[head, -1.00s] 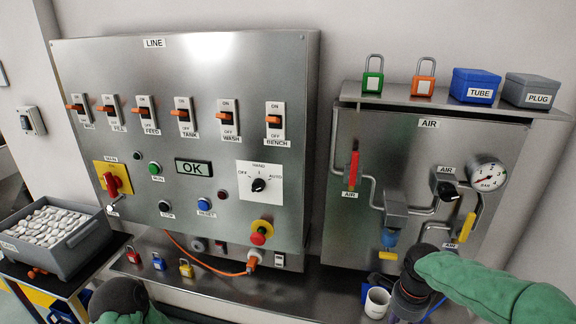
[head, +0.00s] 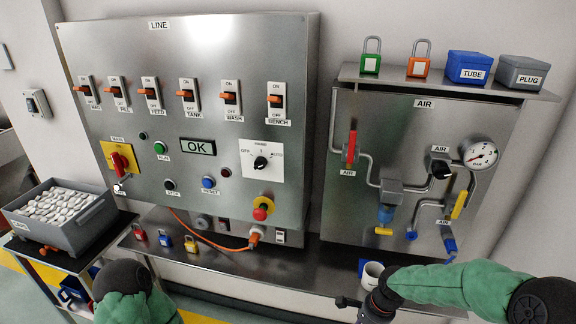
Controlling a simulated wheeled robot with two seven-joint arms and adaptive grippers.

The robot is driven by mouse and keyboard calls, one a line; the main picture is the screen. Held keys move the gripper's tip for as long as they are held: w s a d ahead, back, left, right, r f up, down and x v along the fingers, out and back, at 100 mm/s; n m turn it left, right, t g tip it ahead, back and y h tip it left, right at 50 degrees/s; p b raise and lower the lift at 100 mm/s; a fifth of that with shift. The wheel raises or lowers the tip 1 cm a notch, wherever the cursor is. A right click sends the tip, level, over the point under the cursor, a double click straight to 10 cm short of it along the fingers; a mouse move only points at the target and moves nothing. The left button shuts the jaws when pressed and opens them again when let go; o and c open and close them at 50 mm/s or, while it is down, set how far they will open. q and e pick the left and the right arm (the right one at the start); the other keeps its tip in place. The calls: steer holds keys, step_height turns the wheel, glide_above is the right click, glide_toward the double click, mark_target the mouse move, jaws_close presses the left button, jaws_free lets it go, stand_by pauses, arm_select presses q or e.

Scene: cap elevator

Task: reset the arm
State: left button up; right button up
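My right arm comes in at the lower right in a green sleeve, and its gripper (head: 346,303) points left at the shelf's front edge, in front of the white mug. Its fingers are small and dark, so I cannot tell whether they are open. My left arm shows at the bottom left as a green sleeve with a dark joint; its gripper is out of the picture. The LINE panel (head: 240,60) has several orange-handled switches, an OK display (head: 198,147) and a blue RESET button (head: 208,182). The AIR panel (head: 400,115) stands to the right.
A metal shelf (head: 310,268) runs below the panels. Red, blue and yellow padlocks (head: 190,243) stand on it, and a white mug (head: 371,275) is near my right arm. A grey bin of caps (head: 85,232) is at left. Boxes and two padlocks sit atop the AIR panel.

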steer(key=s+a+f+n+y, duration=0.1)
steer(key=s+a+f+n, duration=0.4)
steer(key=f, duration=0.4)
steer(key=s+a+f+n+y+p, duration=0.1)
steer(key=s+a+f+n, duration=0.5)
steer(key=s+f, duration=0.3)
steer(key=shift+s+f+n, duration=0.4)
steer(key=shift+s+n, duration=0.2)
steer(key=shift+s, duration=0.2)
steer(key=shift+d, duration=0.1)
jaws_close()
stand_by(0.3)
